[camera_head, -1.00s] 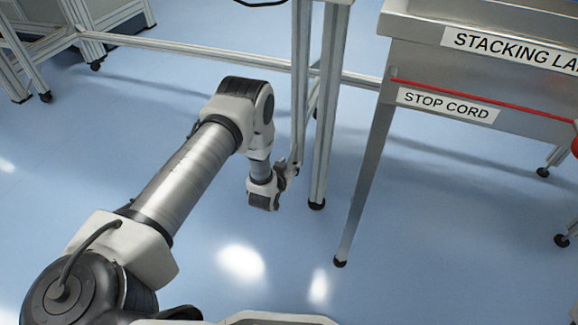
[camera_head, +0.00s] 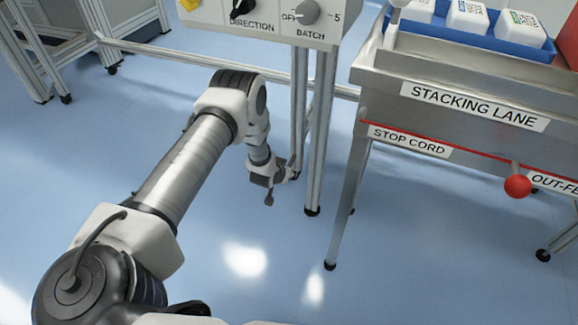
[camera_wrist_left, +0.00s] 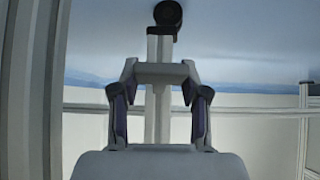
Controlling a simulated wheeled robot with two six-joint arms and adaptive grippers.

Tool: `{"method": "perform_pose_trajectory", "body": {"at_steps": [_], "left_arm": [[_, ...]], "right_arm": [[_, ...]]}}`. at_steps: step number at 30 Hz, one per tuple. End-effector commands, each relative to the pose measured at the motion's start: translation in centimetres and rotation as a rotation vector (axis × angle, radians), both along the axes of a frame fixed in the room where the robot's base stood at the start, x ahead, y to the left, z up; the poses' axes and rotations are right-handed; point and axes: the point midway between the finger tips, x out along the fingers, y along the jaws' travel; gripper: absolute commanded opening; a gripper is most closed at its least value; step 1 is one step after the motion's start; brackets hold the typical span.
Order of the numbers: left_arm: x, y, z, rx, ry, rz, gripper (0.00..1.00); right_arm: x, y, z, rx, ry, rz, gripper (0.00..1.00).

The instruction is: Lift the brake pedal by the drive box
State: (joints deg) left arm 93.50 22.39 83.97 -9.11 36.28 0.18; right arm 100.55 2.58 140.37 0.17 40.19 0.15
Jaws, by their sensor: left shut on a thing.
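The drive box (camera_head: 275,22) shows at the top of the head view, with DIRECTION and BATCH knobs, on grey metal legs. My left gripper (camera_head: 284,175) is low beside these legs, close to the floor, and small in this view. In the left wrist view my left gripper (camera_wrist_left: 160,85) has its two fingers around a pale grey crosspiece, which looks like the brake pedal (camera_wrist_left: 160,72). A pale upright post with a black round foot stands behind it. The fingers and wrist hide most of the pedal in the head view. My right gripper is not in view.
The steel stacking lane (camera_head: 450,90) stands at the right, with a red stop cord (camera_head: 440,145), a red ball (camera_head: 518,186) and a blue tray (camera_head: 470,32) of white packs. A metal frame (camera_head: 50,60) stands far left. Blue floor is open between.

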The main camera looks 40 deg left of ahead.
Motion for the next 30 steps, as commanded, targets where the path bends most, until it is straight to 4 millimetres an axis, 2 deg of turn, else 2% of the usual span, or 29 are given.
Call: {"method": "perform_pose_trajectory", "body": {"at_steps": [1, 6, 22, 23, 24, 30], "left_arm": [[0.08, -0.01, 0.64, 0.001, -0.004, 0.000, 0.00], [0.20, 0.02, 1.07, 0.001, -0.008, 0.001, 0.00], [0.54, 0.10, 1.43, 0.004, -0.018, 0.001, 0.00], [0.55, 0.10, 1.44, 0.004, -0.019, 0.001, 0.55], [0.53, 0.10, 1.41, 0.004, -0.018, 0.001, 0.69], [0.33, 0.06, 1.19, 0.002, -0.011, 0.001, 0.71]], "right_arm": [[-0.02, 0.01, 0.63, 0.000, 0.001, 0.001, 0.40], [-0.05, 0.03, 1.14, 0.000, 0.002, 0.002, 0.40], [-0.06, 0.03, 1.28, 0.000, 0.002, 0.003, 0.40], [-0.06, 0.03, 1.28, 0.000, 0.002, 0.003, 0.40], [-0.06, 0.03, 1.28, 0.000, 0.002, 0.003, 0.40], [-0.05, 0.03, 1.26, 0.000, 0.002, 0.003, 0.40]]}}
